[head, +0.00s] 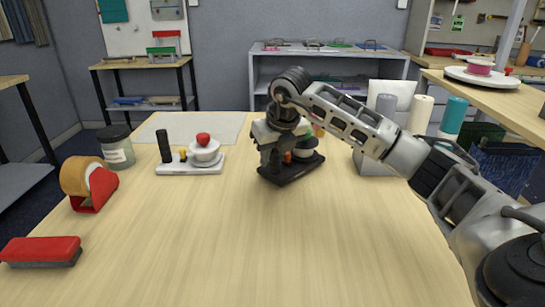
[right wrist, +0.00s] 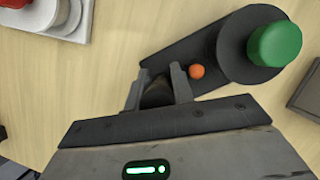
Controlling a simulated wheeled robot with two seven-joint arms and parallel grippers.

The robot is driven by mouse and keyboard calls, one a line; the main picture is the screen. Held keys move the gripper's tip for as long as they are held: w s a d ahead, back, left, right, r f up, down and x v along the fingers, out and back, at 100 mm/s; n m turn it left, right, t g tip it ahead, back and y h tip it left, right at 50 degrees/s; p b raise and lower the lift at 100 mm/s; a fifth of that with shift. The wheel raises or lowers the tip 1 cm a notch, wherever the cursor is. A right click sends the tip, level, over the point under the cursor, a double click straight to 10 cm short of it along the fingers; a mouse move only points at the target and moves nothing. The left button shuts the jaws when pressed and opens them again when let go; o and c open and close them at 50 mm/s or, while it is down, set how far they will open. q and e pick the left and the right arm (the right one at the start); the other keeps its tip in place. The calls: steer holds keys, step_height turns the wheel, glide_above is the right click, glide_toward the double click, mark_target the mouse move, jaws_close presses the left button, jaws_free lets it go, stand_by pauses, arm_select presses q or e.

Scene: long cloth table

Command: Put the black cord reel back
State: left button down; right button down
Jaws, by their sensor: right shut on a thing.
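The black cord reel (head: 292,172) is near the middle of the table in the head view. It has a black base, a round drum with a green knob, and a small orange button. My right gripper (head: 272,150) comes down over its left part and hides some of it. In the right wrist view the reel (right wrist: 190,45) extends up and right from the fingers. My right gripper (right wrist: 158,84) is shut on its dark upright grip. I cannot tell whether the base touches the table. My left gripper is not in view.
A similar white reel (head: 178,168) with a red knob stands to the left. A jar (head: 117,150), tape dispenser (head: 92,190) and red brush (head: 42,250) line the left side. A grey mat (head: 190,124) lies behind. A holder with rolls (head: 374,164) stands right. The front middle is clear.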

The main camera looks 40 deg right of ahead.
steer(key=shift+f, duration=0.25)
steer(key=shift+f, duration=0.1)
steer(key=c, duration=1.2)
jaws_free()
steer(key=v, duration=1.2)
steer(key=shift+p, duration=0.3)
